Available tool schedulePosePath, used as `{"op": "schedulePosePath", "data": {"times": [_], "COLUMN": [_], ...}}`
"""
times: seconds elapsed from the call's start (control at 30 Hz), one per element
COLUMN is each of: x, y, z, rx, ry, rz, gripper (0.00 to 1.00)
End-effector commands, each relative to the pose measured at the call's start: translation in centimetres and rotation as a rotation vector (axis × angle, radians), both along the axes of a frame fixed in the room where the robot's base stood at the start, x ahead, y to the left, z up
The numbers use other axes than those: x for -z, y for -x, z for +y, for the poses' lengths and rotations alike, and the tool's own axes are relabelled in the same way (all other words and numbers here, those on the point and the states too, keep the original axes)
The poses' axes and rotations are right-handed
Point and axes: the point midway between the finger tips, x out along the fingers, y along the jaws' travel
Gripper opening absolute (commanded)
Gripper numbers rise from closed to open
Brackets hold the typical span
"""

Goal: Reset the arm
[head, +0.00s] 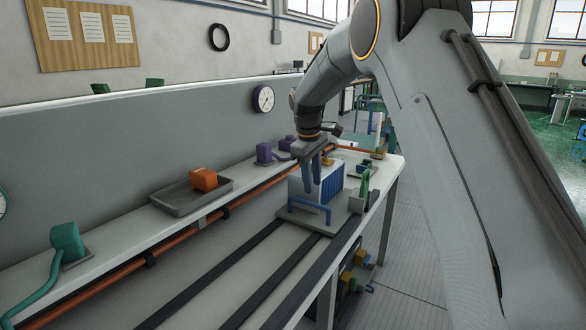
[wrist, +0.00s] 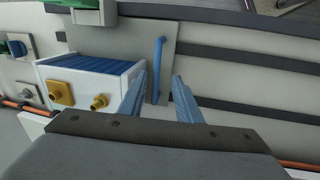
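My gripper (head: 313,172) points down above the workbench, near the white box with blue fins (head: 328,188). In the wrist view, the two blue fingers of my gripper (wrist: 164,88) are spread apart with nothing between them. The finned box (wrist: 95,82) lies left of the fingers there, with yellow fittings on its near face. A blue bent handle (head: 312,206) stands on the grey plate in front of the box. In the wrist view the handle (wrist: 158,68) shows just beyond the fingers; I cannot tell the exact gap.
An orange block (head: 203,179) sits in a grey tray (head: 180,200) on the back shelf. A green block with a pipe (head: 66,240) is at the left, and purple blocks (head: 264,153) are farther back. An orange pipe (head: 185,235) runs along the shelf. Dark rails (head: 245,275) cross the bench.

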Motion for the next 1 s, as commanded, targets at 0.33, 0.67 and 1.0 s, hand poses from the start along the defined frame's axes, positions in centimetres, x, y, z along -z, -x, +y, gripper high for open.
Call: {"op": "schedulePosePath", "data": {"times": [0.33, 0.67, 1.0], "x": [2.7, 6.6, 8.7], "y": [15.1, 32.8, 40.8], "z": [-5.2, -8.4, -8.9], "rx": [0.355, 0.723, 0.882], "ry": [-0.094, -0.161, -0.179], "rz": [0.031, 0.059, 0.071], "gripper": [0.31, 0.31, 0.31]}}
